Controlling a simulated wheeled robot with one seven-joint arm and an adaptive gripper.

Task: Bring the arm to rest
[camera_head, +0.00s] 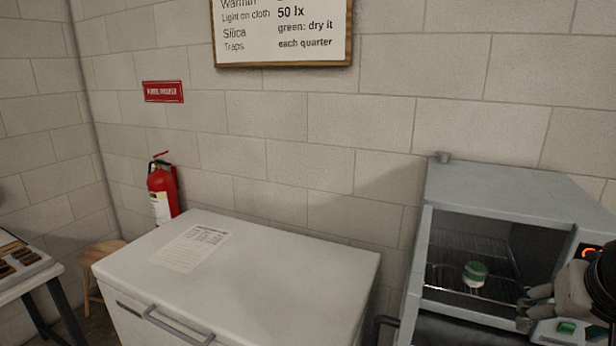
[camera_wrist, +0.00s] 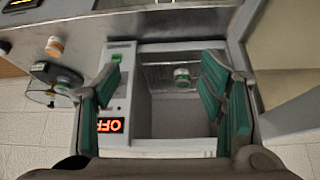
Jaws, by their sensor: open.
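My gripper (camera_head: 538,303) is at the right edge of the head view, in front of the grey cabinet (camera_head: 500,192). In the wrist view my gripper (camera_wrist: 163,78) has its two green-padded fingers spread wide with nothing between them. A small jar with a green band (camera_head: 476,273) stands inside the open-fronted cabinet on a wire rack. The jar (camera_wrist: 182,77) also shows between the fingers in the wrist view, beyond them and apart from them. The cabinet's display (camera_wrist: 110,125) reads OFF in red. Most of my arm is out of view.
A white chest (camera_head: 240,270) with a paper sheet stands left of the cabinet. A red fire extinguisher (camera_head: 162,190) is by the wall. A side table (camera_head: 30,275) holds a tray of samples. In the wrist view, an orange-and-white jar (camera_wrist: 55,47) and a round device (camera_wrist: 55,80) lie left.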

